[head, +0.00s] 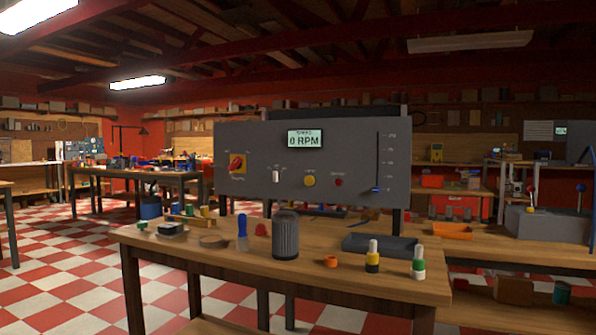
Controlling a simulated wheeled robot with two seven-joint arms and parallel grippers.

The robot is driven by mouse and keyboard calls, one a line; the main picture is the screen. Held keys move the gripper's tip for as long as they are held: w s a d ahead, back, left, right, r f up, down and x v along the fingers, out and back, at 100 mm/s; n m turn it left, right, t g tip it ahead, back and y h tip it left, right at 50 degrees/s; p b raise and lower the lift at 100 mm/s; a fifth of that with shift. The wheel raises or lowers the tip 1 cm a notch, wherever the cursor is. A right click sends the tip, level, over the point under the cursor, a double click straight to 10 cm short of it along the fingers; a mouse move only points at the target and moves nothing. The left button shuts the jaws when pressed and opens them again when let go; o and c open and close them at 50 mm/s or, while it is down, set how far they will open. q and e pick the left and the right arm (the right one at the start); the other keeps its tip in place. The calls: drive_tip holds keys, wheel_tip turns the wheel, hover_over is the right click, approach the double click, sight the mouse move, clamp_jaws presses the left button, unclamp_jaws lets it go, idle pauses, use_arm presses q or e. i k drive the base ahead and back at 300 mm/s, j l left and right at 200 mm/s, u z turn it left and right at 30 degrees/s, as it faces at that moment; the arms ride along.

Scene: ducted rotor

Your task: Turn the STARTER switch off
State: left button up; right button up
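A grey control panel (350,140) stands upright at the back of the wooden workbench. Its display (306,139) reads 0 RPM. On the panel are a red rotary knob on a yellow plate (237,163), a small white switch (276,176), a round yellow button (309,180), a small red button or lamp (339,182) and a vertical slider with a blue handle (376,189) near the bottom of its track. The labels are too small to read, so I cannot tell which control is STARTER or how it is set. Neither of my grippers is in view.
The workbench (330,275) holds a dark ribbed cylinder (285,235), a blue-handled tool (242,230), an orange ring (330,261), small bottles (373,257) and a dark tray (380,244). The checkered floor (60,265) to the left is open.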

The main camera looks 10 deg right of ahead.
sight(237, 163)
drive_tip(key=i+l+z, duration=0.55)
drive_tip(key=l, duration=0.2)
drive_tip(key=j+z, duration=0.7)
drive_tip(key=k+j+z, duration=0.15)
drive_tip(key=z, duration=0.2)
drive_tip(key=k+j+z, duration=0.1)
drive_tip(key=j, duration=0.35)
drive_tip(key=k+j, duration=0.2)
drive_tip(key=j, duration=0.2)
drive_tip(key=k+j+z, duration=0.15)
drive_tip(key=j, duration=0.25)
drive_tip(key=k+j+z, duration=0.1)
drive_tip(key=j, duration=0.3)
drive_tip(key=k+j, duration=0.25)
drive_tip(key=j, duration=0.15)
drive_tip(key=k+j+z, duration=0.15)
drive_tip(key=j, duration=0.25)
drive_tip(key=k, duration=0.05)
